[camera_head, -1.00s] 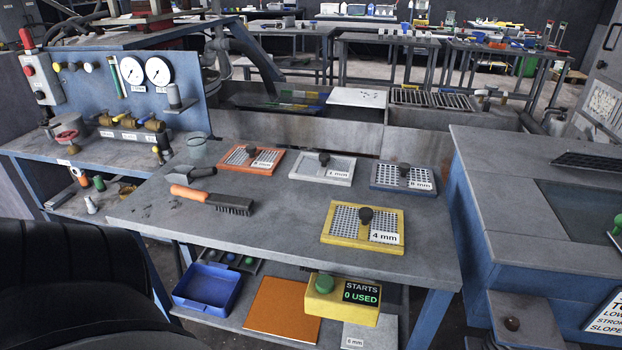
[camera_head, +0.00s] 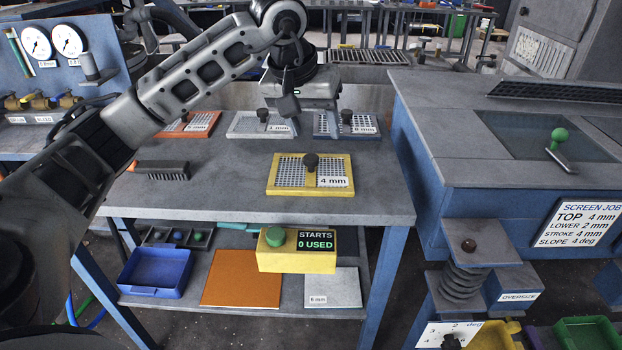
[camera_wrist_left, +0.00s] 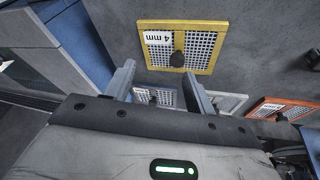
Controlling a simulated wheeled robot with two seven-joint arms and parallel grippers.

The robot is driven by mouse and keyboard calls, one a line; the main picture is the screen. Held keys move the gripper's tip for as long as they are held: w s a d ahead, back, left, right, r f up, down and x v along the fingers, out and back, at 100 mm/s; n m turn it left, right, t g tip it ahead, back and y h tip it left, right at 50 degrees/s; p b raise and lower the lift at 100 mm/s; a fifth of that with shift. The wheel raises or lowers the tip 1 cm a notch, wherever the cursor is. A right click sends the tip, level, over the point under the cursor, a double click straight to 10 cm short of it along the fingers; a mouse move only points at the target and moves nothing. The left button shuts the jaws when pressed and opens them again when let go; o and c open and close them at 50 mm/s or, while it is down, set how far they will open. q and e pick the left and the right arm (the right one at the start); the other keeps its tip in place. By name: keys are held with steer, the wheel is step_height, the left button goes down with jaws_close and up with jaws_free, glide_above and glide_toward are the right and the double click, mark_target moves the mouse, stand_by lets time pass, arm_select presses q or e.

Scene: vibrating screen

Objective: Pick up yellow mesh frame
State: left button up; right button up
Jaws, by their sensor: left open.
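The yellow mesh frame (camera_head: 284,173) lies flat on the grey table, near its front edge. It has a black knob in the middle and a "4 mm" label. My left gripper (camera_head: 300,106) is above the table, behind the yellow frame, over the gap between the white and blue mesh frames. In the left wrist view its two fingers (camera_wrist_left: 158,84) are apart with nothing held between them, and the yellow mesh frame (camera_wrist_left: 203,46) lies beyond the fingertips, apart from them. My right gripper is not in view.
Orange (camera_head: 199,121), white (camera_head: 243,124) and blue (camera_head: 326,124) mesh frames stand in the back row. A brush (camera_head: 162,168) lies at left. A yellow starts box (camera_head: 290,259) and blue bin (camera_head: 155,272) are on the lower shelf. The blue machine (camera_head: 440,165) is close at right.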

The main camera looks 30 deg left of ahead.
arm_select(q)
steer(key=a+r+y, duration=0.1)
steer(key=a, duration=0.2)
glide_toward(312, 157)
steer(key=x, duration=0.2)
steer(key=s+x, duration=0.1)
steer(key=x, duration=0.1)
steer(key=shift+w+d+f, duration=0.1)
steer(key=shift+f, duration=0.3)
steer(key=shift+w+a+p+x, duration=0.1)
steer(key=shift+w+p+x, duration=0.1)
steer(key=shift+x, duration=1.25)
steer(key=shift+w+a+p+x, duration=0.15)
steer(key=shift+w+x, duration=0.1)
steer(key=shift+x, duration=1.2)
steer(key=shift+r, duration=0.15)
steer(key=c, duration=1.2)
steer(key=shift+r+y, duration=0.15)
steer(key=shift+y, duration=0.15)
